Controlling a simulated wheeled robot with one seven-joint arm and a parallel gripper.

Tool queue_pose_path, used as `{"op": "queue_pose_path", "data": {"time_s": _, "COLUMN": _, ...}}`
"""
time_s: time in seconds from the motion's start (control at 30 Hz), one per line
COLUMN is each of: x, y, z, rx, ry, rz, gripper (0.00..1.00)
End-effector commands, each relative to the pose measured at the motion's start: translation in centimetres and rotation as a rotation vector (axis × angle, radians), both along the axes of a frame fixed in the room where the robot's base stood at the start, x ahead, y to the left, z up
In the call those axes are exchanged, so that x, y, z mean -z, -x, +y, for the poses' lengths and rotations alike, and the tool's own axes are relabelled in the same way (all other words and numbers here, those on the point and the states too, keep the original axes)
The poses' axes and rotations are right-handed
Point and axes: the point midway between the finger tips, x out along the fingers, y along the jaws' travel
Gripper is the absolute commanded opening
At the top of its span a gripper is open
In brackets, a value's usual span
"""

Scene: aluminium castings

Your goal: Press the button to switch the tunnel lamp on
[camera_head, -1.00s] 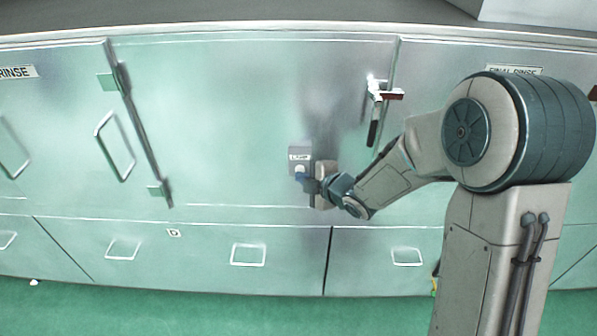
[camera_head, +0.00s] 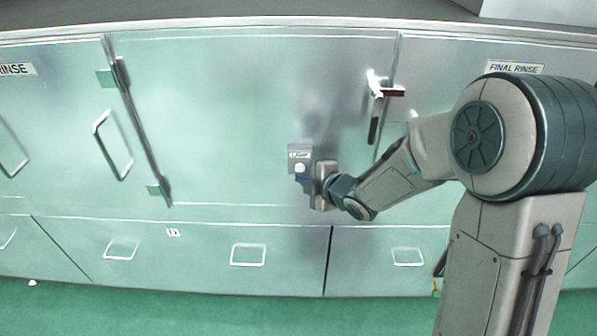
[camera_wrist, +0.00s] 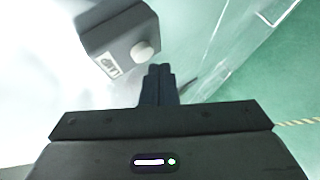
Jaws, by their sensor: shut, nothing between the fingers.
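A grey box labelled LAMP (camera_head: 300,152) is fixed to the metal front panel, with a pale round button (camera_head: 300,168) on it. In the wrist view the box (camera_wrist: 112,30) is at upper left and its whitish button (camera_wrist: 141,50) faces my fingertips. My gripper (camera_head: 308,182) is just right of the button in the head view. In the wrist view my gripper (camera_wrist: 160,70) has its dark fingers together and empty, with the tips slightly below and right of the button. A small gap shows between them there. I see no tunnel lamp that I can identify.
A door pull (camera_head: 113,145) and a long hinge bar are at left. Drawers with pulls (camera_head: 248,255) run below. The green floor (camera_head: 200,309) in front is clear.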

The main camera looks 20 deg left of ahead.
Motion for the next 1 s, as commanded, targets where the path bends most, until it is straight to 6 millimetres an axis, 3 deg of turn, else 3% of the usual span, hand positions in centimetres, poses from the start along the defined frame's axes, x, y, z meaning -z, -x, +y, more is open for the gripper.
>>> {"op": "queue_pose_path", "data": {"time_s": 0.27, "x": 0.0, "y": 0.2, "z": 0.0, "rx": 0.000, "ry": 0.000, "rz": 0.000, "gripper": 0.00}}
{"op": "queue_pose_path", "data": {"time_s": 0.8, "x": 0.1, "y": 5.2, "z": -1.2, "rx": -0.001, "ry": -0.001, "rz": -0.001, "gripper": 0.00}}
{"op": "queue_pose_path", "data": {"time_s": 1.0, "x": 0.0, "y": 5.9, "z": -1.4, "rx": 0.000, "ry": -0.001, "rz": 0.001, "gripper": 0.00}}
